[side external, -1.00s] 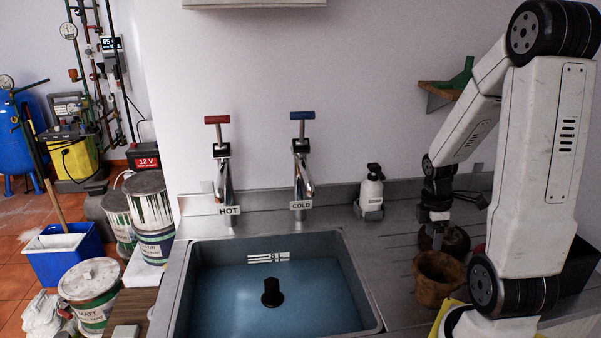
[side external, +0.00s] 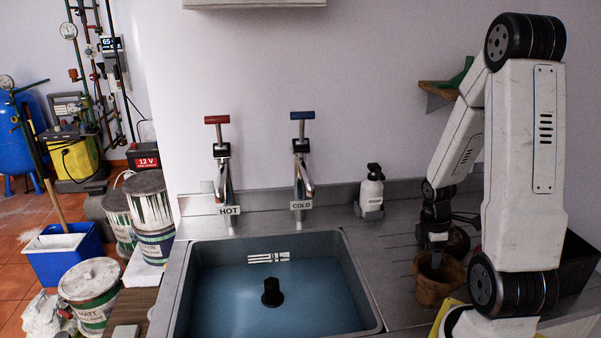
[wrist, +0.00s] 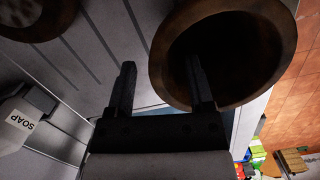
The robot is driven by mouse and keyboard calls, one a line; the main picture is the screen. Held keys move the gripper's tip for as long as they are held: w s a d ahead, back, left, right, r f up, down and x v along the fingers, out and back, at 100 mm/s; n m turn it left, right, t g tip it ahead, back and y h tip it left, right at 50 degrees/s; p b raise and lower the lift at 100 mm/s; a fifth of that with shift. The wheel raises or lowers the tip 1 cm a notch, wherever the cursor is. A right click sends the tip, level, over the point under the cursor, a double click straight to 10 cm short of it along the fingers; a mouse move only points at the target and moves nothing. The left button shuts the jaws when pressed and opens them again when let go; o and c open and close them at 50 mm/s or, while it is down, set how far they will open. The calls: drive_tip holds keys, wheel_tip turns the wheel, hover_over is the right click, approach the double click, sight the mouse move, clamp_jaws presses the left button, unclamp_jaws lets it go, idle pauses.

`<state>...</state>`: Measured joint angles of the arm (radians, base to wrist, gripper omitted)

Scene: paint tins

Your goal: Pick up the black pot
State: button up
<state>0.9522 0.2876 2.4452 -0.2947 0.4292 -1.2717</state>
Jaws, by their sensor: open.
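I see no plainly black pot. A brown, rough-walled pot (side external: 437,288) with a dark inside stands upright on the drainer right of the sink; its wide mouth also shows in the wrist view (wrist: 156,62). My gripper (wrist: 161,63) is open and empty. In the wrist view one finger overlaps the pot's dark mouth and the other lies outside its rim. In the side view my gripper (side external: 436,262) is over the pot's mouth. A second, darker pot (side external: 459,242) stands behind, partly hidden by my arm; it is cut off at the wrist view's top left (wrist: 60,22).
A soap bottle (side external: 371,190) stands by the back wall. The sink (side external: 195,290) holds blue water and a black upright plug (side external: 271,292). A dark box (side external: 580,266) is at the right, and a yellow item (side external: 447,308) lies in front of the brown pot.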

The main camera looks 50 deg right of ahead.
drive_tip(key=shift+f, duration=0.25)
drive_tip(key=shift+c, duration=0.2)
clamp_jaws()
